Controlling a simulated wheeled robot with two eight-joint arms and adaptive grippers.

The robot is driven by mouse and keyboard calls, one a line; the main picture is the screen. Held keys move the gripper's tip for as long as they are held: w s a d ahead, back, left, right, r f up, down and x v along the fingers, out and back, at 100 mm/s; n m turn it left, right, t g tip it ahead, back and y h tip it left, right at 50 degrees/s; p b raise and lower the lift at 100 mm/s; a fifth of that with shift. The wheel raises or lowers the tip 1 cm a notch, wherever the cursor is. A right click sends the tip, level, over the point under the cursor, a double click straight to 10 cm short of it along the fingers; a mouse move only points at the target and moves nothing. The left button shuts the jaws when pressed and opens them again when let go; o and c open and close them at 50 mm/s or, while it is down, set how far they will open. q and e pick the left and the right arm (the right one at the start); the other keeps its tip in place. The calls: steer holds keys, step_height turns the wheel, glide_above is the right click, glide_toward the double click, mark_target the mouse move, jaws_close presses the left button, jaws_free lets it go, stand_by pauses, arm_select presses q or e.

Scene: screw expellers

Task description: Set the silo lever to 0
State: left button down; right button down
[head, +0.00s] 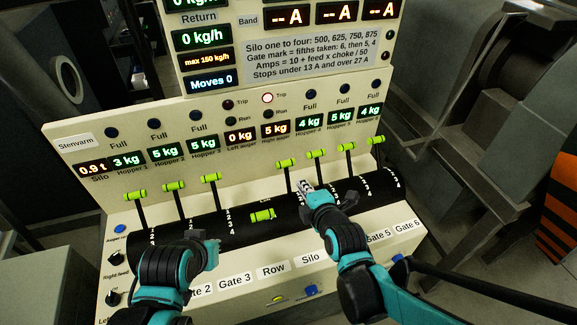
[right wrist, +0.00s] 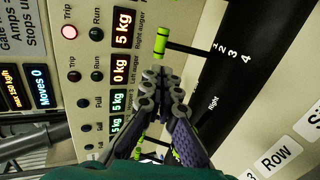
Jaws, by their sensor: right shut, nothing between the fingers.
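The silo lever (head: 285,163) has a lime-green grip on a black stalk and stands raised from the black drum, above the label "Silo" (head: 307,259). Its stalk is at the upper end of the 1 to 4 scale; I cannot read its exact mark. A green grip (right wrist: 161,41), seemingly the same lever, shows in the right wrist view just beyond my right fingertips. My right gripper (head: 307,187) is shut and empty, just right of and below that grip, with a small gap. My left gripper (head: 209,240) is low over the drum's left part; its fingers are unclear.
A lowered green lever (head: 262,215) lies at the drum's middle, above the label "Row" (head: 273,270). Raised gate levers stand on both sides, the nearest right one (head: 317,153) close to my right gripper. The display panel (head: 240,136) rises behind; a red Trip lamp (head: 267,98) is lit.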

mark_target(286, 163)
steer(key=b+x, duration=0.3)
steer(key=x, duration=1)
steer(key=shift+d+f, duration=0.1)
steer(key=shift+f, duration=0.1)
steer(key=shift+w, duration=0.25)
steer(key=shift+w, duration=0.1)
steer(key=shift+g, duration=0.7)
steer(key=x, duration=0.4)
steer(key=shift+w+r+b, duration=0.1)
steer(key=shift+r+b, duration=0.1)
steer(key=shift+b, duration=0.1)
steer(key=shift+r, duration=0.15)
